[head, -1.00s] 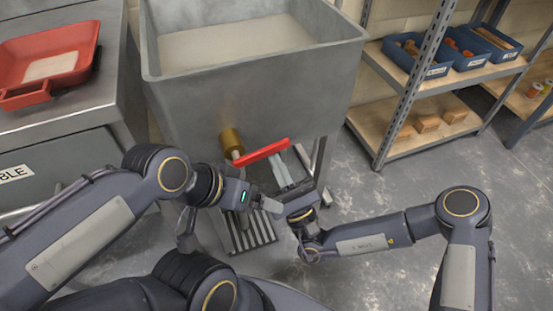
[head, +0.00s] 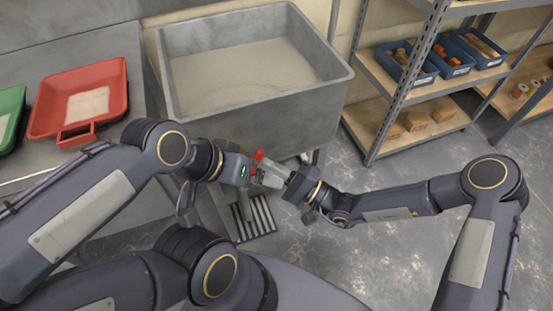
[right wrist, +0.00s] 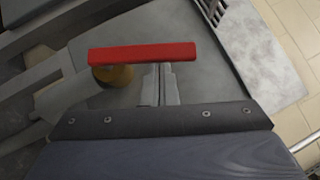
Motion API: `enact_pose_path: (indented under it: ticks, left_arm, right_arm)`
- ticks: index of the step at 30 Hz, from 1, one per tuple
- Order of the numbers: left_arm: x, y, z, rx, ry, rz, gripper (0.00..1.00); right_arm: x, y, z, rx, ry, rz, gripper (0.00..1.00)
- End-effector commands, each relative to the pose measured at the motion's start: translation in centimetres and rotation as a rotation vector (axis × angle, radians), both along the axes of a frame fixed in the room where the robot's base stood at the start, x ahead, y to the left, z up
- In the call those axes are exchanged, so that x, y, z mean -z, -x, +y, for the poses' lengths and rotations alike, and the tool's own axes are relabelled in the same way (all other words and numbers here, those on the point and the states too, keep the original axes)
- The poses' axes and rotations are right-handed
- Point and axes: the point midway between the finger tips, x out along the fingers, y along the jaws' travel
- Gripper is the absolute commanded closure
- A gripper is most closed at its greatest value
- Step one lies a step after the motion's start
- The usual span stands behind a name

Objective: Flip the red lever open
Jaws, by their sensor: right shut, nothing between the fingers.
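The red lever (head: 258,155) shows only as a short piece in the head view, below the grey tub (head: 165,70); my arms hide the rest. In the right wrist view the red lever (right wrist: 142,53) lies crosswise as a long bar, with the brass valve (right wrist: 113,76) under its left part. My right gripper (head: 268,178) is shut and empty, close to the lever. Its fingers (right wrist: 158,84) point at the bar's middle; I cannot tell whether they touch it. My left gripper (head: 250,173) is beside the right one, its fingers largely hidden.
The tub holds pale material. A red tray (head: 50,112) and a green tray (head: 8,125) sit on the bench at left. A metal shelf (head: 400,100) with blue bins (head: 402,66) stands at right. A slatted floor grate (head: 252,218) lies below the grippers.

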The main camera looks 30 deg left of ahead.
Motion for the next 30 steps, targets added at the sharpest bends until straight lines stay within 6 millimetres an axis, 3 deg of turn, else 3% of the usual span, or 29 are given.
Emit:
enact_pose_path:
  ticks: [1,9,30]
  left_arm:
    - [-1.2,0.0,0.0,0.0,0.0,0.0,0.11]
    - [-3.3,0.0,0.0,0.0,0.0,0.0,0.11]
    - [-4.4,0.0,0.0,0.0,0.0,0.0,0.11]
  right_arm:
    - [-1.0,0.2,0.2,-0.003,0.028,-0.034,1.0]
    - [-1.9,1.0,0.8,-0.003,0.163,-0.194,1.0]
    - [-2.2,1.6,1.3,-0.003,0.279,-0.327,1.0]
